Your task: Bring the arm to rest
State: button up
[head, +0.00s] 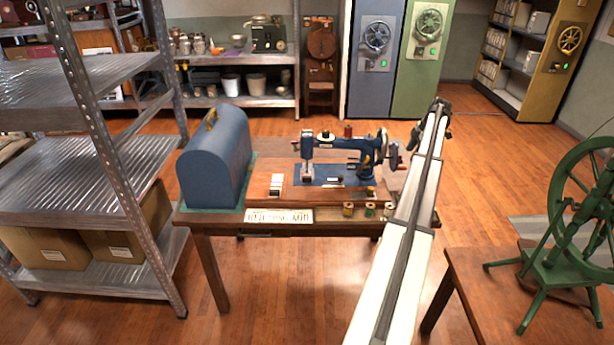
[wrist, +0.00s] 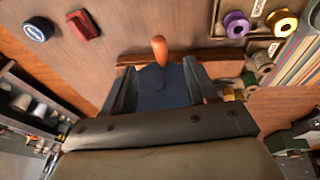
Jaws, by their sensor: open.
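My arm reaches away from me over the right end of the wooden table (head: 212,245). My gripper (head: 418,138) is at its far end, small and partly hidden behind the arm, just right of the blue sewing machine (head: 370,150). In the wrist view my gripper (wrist: 160,82) has its two dark fingers apart. An orange-brown knob (wrist: 159,48) shows beyond the gap, with a dark blue surface below it. I cannot tell whether the fingers touch anything.
A blue domed case (head: 215,158) stands at the table's left. Metal shelving (head: 75,180) stands further left. A green spinning wheel (head: 575,210) stands right. The wrist view shows a purple spool (wrist: 237,24) and a yellow spool (wrist: 283,22). Floor beyond the table at right is clear.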

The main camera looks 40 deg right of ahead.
jog(key=shift+s+r, duration=0.15)
jog(key=shift+r, duration=0.35)
